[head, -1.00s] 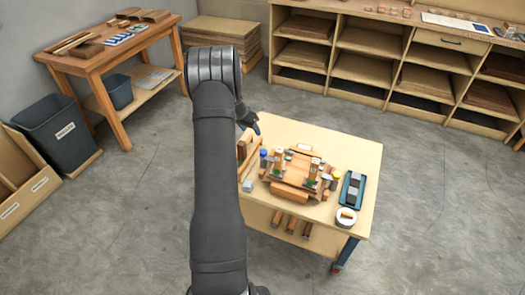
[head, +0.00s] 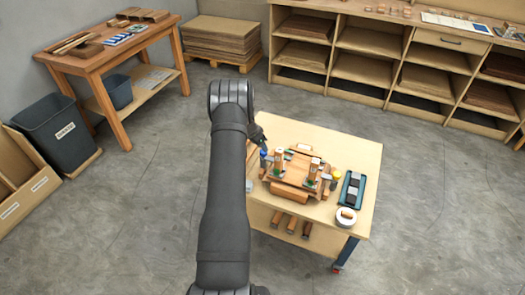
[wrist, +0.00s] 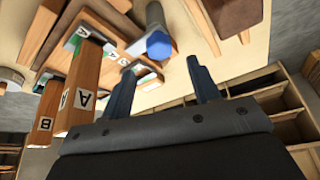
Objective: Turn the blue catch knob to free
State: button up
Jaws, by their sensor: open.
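The blue catch knob (wrist: 159,46) shows in the wrist view at the upper middle, on the end of a grey stem. In the head view the blue knob (head: 263,153) is small, at the left side of the wooden fixture (head: 291,190) on the bench. My gripper (wrist: 160,75) is open, with two dark fingers apart and nothing visible between them. The knob lies beyond the fingertips, close to the left finger in the picture; I cannot tell the exact gap. In the head view my gripper (head: 261,141) is partly hidden by my arm, just above the knob.
Wooden posts marked A (wrist: 82,95) and B (wrist: 47,115) stand left of my fingers. A yellow-topped part (head: 336,174), a blue tray (head: 352,189) and a white roll (head: 346,217) lie at the bench's right. The bench's back right (head: 350,147) is clear.

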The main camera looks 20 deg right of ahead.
aim_at(262, 152)
jog(key=shift+x, duration=3)
jog(key=c, duration=1)
jog(key=shift+n, duration=0.3)
jog(key=n+t, duration=0.1)
jog(key=n, duration=0.2)
jog(key=n+t+y, duration=0.1)
jog(key=n, duration=0.1)
jog(key=shift+s+d+n+y, duration=0.2)
jog(key=shift+n+y, duration=0.1)
jog(key=shift+n, duration=0.1)
jog(key=n+y, duration=0.1)
jog(key=n, duration=0.2)
jog(key=n+y, duration=0.1)
jog(key=n, duration=0.2)
jog(key=shift+f+n+t+y, duration=0.1)
jog(key=shift+n+t+y, duration=0.2)
jog(key=shift+n, duration=0.1)
